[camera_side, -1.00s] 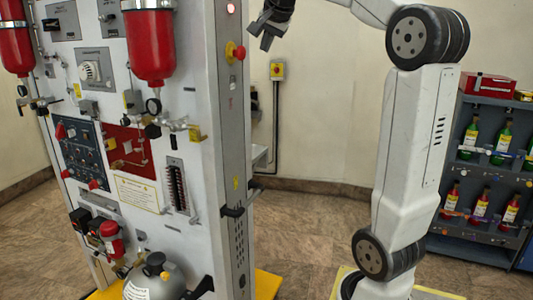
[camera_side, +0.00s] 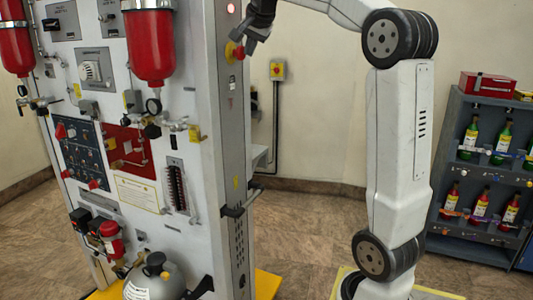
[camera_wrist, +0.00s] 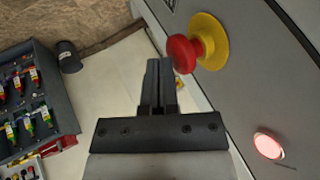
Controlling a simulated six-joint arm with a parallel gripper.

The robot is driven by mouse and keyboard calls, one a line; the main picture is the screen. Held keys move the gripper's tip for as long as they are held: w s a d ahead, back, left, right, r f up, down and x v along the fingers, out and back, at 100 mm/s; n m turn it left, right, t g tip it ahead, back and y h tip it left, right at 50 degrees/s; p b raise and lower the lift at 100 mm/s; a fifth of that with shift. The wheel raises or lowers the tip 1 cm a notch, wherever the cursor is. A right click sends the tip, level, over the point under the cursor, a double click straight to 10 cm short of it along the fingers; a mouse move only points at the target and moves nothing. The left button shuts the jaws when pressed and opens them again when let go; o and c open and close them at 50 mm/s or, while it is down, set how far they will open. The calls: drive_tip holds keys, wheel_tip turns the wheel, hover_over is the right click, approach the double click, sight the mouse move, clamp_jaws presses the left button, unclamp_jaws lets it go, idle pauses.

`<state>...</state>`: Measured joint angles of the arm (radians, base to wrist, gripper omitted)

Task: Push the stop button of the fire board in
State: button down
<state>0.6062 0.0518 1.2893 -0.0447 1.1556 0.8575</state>
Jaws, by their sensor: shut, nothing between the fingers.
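The stop button is a red mushroom head (camera_side: 239,53) on a yellow collar (camera_side: 229,52). It sticks out from the right side face of the tall board (camera_side: 208,110). In the wrist view the red head (camera_wrist: 181,54) and the yellow collar (camera_wrist: 211,41) show large at upper right. My gripper (camera_side: 247,48) is shut and empty, just beside the head on its outer side. In the wrist view the fingertips of my gripper (camera_wrist: 158,64) lie just left of the head. I cannot tell whether they touch it. The head stands out from its collar.
A lit red lamp (camera_side: 231,9) is above the button on the same face. A yellow box with a red button (camera_side: 277,71) is on the back wall. A shelf of bottles (camera_side: 482,170) stands at right. The floor between board and arm is open.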

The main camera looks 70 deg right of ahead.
drive_tip(key=shift+w, duration=0.95)
drive_tip(key=shift+a, duration=0.1)
drive_tip(key=shift+s, duration=0.65)
drive_tip(key=s+a+r, duration=0.3)
drive_tip(key=s+r, duration=0.5)
drive_tip(key=shift+a, duration=0.3)
